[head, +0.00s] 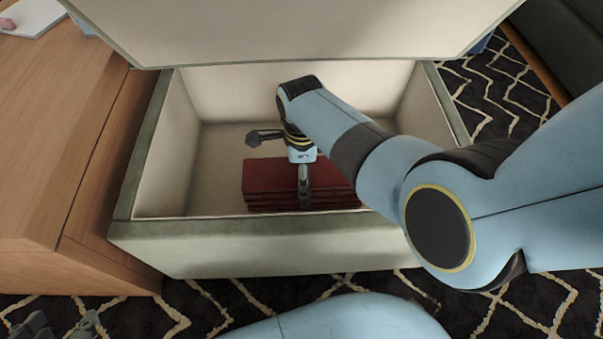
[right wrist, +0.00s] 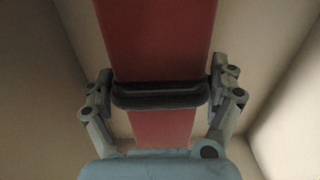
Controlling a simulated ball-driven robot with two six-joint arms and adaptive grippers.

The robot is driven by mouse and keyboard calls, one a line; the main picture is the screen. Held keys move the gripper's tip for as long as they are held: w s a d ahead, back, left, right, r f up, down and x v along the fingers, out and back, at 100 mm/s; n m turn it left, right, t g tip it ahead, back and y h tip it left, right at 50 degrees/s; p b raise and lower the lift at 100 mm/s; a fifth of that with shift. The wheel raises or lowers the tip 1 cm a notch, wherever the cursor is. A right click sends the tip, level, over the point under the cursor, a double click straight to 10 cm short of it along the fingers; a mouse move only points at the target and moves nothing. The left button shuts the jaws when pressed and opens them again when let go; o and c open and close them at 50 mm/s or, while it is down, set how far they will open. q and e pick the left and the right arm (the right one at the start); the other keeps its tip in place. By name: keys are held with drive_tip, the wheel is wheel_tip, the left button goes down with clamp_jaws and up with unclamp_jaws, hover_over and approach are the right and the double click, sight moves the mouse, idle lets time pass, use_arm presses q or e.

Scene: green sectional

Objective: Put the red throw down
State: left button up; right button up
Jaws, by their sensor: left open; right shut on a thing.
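The red throw (head: 275,182) is a folded, layered stack low inside the open storage box (head: 270,240), close to its front wall. My right gripper (head: 283,170) reaches down into the box from the right and is shut on the throw. In the right wrist view the red throw (right wrist: 155,40) runs between the two fingers (right wrist: 160,95). I cannot tell whether its underside touches the box floor. My left gripper (head: 60,326) shows only partly at the bottom left corner, open and empty, low over the rug.
The box's pale lid (head: 290,25) stands raised over its back. A wooden table (head: 60,130) stands close on the left, with a book (head: 28,18) on it. A dark patterned rug (head: 500,85) lies around the box. The box floor left of the throw is bare.

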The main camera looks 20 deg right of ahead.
drive_tip(key=shift+w+f, duration=0.1)
use_arm(q)
drive_tip(key=shift+f, duration=0.1)
use_arm(e)
drive_tip(key=shift+f, duration=0.2)
drive_tip(key=o, duration=1.2)
use_arm(q)
drive_tip(key=shift+t, duration=0.3)
use_arm(e)
drive_tip(key=shift+r, duration=0.15)
